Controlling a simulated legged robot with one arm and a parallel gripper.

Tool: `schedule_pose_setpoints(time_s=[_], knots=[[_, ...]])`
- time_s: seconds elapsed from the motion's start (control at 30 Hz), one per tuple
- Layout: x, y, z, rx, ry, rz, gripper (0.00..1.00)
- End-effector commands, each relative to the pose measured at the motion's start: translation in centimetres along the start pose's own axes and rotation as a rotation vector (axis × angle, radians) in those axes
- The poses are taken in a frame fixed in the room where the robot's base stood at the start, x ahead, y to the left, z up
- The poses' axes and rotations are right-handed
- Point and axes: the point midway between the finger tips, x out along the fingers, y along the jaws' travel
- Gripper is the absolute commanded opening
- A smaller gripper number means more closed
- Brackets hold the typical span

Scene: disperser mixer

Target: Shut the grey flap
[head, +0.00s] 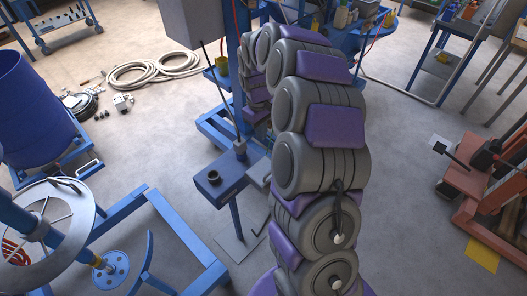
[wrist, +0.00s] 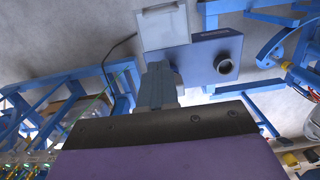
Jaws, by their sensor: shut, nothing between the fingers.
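The grey flap (wrist: 163,27) is a flat light-grey square plate in the wrist view. It stands out from the edge of a blue box (wrist: 205,57), opened away from it. My gripper (wrist: 160,75) is shut and empty, its fingertips in front of the box's left end, just below the flap in the picture. I cannot tell whether they touch the box. In the head view the blue box (head: 221,184) stands on a post left of my arm. My gripper is not clearly made out there; a small grey piece by the box may be the flap or the gripper.
A dark round fitting (wrist: 224,64) sticks out of the box. A blue frame (head: 180,235) stands left of the post, beside a blue drum (head: 35,105). A coiled hose (head: 150,72) lies behind. An orange pallet truck (head: 490,195) stands right.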

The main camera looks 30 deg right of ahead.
Motion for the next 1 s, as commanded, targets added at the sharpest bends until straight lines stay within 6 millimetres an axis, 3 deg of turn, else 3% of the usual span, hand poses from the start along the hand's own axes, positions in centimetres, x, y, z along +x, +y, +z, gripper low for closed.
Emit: schedule_pose_setpoints(time_s=[0.17, 0.6, 1.0], knots=[[2.1, -0.2, 0.0, -0.002, -0.004, -0.001, 0.0], [10.6, 0.1, 0.3, 0.001, -0.003, -0.007, 0.0], [12.7, 0.0, 2.8, -0.001, -0.002, -0.003, 0.0]])
